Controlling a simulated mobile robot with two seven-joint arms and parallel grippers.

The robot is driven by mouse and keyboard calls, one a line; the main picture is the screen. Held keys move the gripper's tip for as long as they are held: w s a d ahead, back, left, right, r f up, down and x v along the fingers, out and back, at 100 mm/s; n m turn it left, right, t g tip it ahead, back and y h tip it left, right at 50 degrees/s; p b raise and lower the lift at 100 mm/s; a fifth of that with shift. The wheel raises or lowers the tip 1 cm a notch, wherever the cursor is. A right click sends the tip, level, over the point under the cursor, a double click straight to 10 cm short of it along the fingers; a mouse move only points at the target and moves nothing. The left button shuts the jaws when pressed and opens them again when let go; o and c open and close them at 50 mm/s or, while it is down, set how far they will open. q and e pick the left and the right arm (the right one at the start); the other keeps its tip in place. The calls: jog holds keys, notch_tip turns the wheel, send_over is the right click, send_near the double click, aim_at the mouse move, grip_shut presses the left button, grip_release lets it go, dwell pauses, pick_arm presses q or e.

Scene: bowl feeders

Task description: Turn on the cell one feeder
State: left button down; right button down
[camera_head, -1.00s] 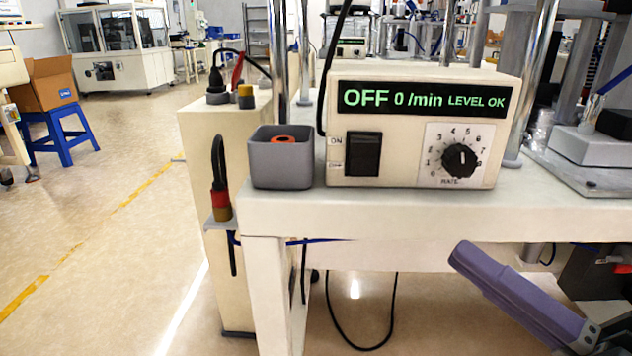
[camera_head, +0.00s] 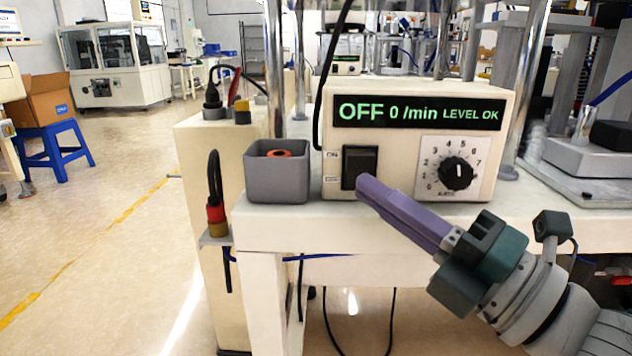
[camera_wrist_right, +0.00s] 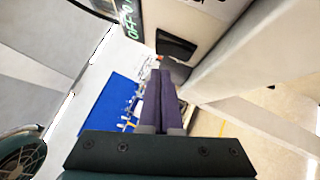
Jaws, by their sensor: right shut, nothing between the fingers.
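The feeder control box (camera_head: 395,188) stands on the white bench and its green display (camera_head: 417,112) reads "OFF 0 /min LEVEL OK". A black rocker switch (camera_head: 360,164) is on its left front, beside an "ON" label. A black rate dial (camera_head: 456,173) is to the right. My right gripper (camera_head: 364,188) is shut and empty, its purple fingertips just below the switch and overlapping its lower edge in the head view. In the right wrist view the switch (camera_wrist_right: 176,46) shows just beyond the fingertips (camera_wrist_right: 160,76). I cannot tell whether they touch. My left gripper is not in view.
A grey bin (camera_head: 277,182) with an orange ring inside stands left of the box. A cream cabinet (camera_head: 200,190) with cable plugs is farther left. A metal post (camera_head: 526,85) rises right of the box. Open floor lies at the left.

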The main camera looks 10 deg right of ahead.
aim_at(361, 157)
jog(key=shift+w+d+r, duration=0.2)
jog(key=shift+w, duration=0.35)
jog(key=shift+w+d+r, duration=0.15)
jog(key=shift+w+r, duration=0.05)
jog(key=shift+w, duration=0.3)
jog(key=p, duration=0.1)
jog(key=r+m+p, duration=0.1)
jog(key=p, duration=0.1)
jog(key=shift+w+d+r+g+h, duration=0.1)
jog(key=shift+w+d+g+h, duration=0.05)
jog(key=shift+w+g+h, duration=0.2)
jog(key=shift+s+f+b, duration=0.1)
jog(key=shift+f+b, duration=0.25)
jog(key=shift+b, duration=0.05)
jog(key=shift+r, duration=0.1)
